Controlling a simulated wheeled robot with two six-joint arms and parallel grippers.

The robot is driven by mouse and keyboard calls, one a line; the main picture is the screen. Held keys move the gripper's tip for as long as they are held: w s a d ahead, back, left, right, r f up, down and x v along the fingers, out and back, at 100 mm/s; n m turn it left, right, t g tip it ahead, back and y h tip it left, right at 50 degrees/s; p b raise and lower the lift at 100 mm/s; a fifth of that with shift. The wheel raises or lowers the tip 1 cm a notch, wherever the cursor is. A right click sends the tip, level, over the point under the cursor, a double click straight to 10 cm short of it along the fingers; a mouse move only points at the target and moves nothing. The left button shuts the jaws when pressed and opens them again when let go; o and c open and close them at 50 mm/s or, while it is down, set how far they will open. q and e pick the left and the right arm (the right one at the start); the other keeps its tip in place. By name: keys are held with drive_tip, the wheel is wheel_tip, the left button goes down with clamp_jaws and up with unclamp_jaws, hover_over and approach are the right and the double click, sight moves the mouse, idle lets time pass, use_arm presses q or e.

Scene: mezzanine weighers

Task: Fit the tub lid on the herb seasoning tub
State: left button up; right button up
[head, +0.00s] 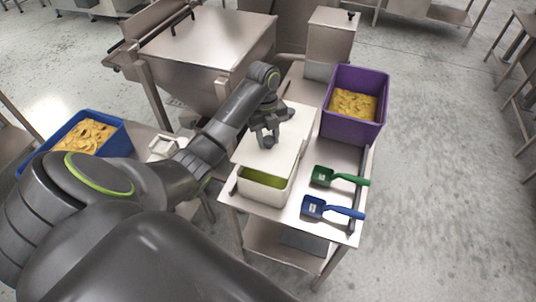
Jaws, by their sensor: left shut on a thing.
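The herb seasoning tub (262,194) is a white rectangular tub on the near left of the steel table. Green seasoning shows in its open front part. The tub lid (284,157) is a flat white panel over the back of the tub, set back from its near rim. The lid hides the rest of the tub; I cannot tell whether it touches the rim. My left gripper (267,140) comes down onto the lid's top and is shut on it, its fingertips partly hidden. My right gripper is not in view.
On the steel table (291,223), a green scoop (325,176) and a blue scoop (316,207) lie right of the tub. A purple crate (351,124) of yellow pieces stands behind. A blue crate (118,143) is at left. A steel hopper (215,45) stands behind my arm.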

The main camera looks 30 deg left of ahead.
use_arm(q)
wheel_tip(320, 180, down, 5)
drive_tip(key=b, duration=0.4)
wheel_tip(320, 180, down, 2)
drive_tip(key=shift+f+p, duration=0.25)
drive_tip(key=shift+p, duration=0.05)
drive_tip(key=o, duration=1.1)
drive_tip(key=shift+f, duration=0.15)
drive_tip(key=p, duration=0.8)
approach(268, 148)
drive_tip(key=shift+w+a+f, duration=0.2)
drive_tip(key=shift+w+f, duration=0.05)
drive_tip(key=shift+f, duration=0.15)
drive_tip(key=shift+w+a+f, duration=0.2)
drive_tip(key=shift+f, duration=0.25)
